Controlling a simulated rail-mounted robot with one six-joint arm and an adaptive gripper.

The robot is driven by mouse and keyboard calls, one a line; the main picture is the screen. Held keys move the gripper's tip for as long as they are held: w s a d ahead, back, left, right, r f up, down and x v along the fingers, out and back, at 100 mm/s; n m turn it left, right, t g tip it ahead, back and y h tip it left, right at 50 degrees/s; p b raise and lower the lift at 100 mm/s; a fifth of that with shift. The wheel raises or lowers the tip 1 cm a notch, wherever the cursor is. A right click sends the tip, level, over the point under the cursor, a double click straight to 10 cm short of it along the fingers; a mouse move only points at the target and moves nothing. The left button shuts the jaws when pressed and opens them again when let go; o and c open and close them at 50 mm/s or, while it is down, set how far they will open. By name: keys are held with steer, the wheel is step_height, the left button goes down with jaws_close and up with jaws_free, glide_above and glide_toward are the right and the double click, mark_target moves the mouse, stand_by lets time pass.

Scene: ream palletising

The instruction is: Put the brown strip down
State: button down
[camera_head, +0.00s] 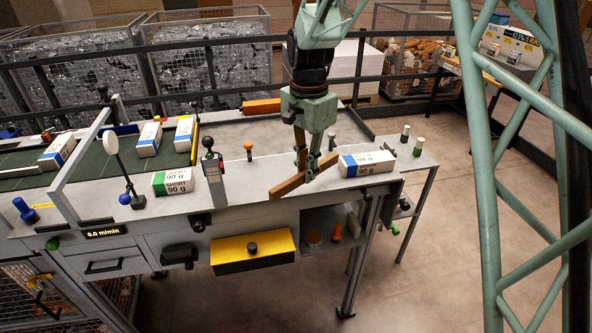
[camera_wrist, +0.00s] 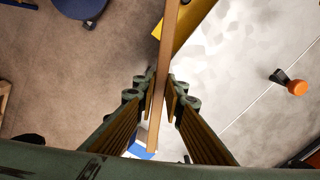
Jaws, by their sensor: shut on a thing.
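A brown strip (camera_head: 293,183) is held at an angle by my gripper (camera_head: 307,166), in front of and above the front part of the grey table (camera_head: 250,165). In the wrist view the strip (camera_wrist: 167,55) runs lengthwise between the two fingers of my gripper (camera_wrist: 160,95), which are shut on it. One end reaches over the yellow drawer front. Whether the strip touches the table cannot be told for sure; it appears raised.
A blue-and-white ream (camera_head: 368,164) lies right of the strip and a green-and-white ream (camera_head: 173,182) lies left. An orange knob (camera_head: 248,147) and a grey lever post (camera_head: 212,165) stand on the table. A yellow drawer (camera_head: 252,250) is below the front edge.

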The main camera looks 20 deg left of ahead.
steer(key=s+m, duration=0.1)
steer(key=m, duration=0.1)
steer(key=d+m, duration=0.1)
steer(key=m, duration=0.1)
steer(key=s+m+b, duration=0.1)
steer(key=shift+s+d+f+m, duration=0.2)
steer(key=shift+s+d+m, duration=0.1)
steer(key=shift+m, duration=0.1)
steer(key=shift+w, duration=0.1)
stand_by(0.3)
steer(key=p, duration=0.2)
glide_above(296, 168)
steer(key=shift+s+d+f, duration=0.15)
steer(key=shift+s+f, duration=0.15)
steer(key=shift+f, duration=0.4)
steer(key=shift+w, duration=0.1)
steer(key=shift+w, duration=0.15)
steer(key=shift+f, duration=1.8)
steer(key=shift+f, duration=0.15)
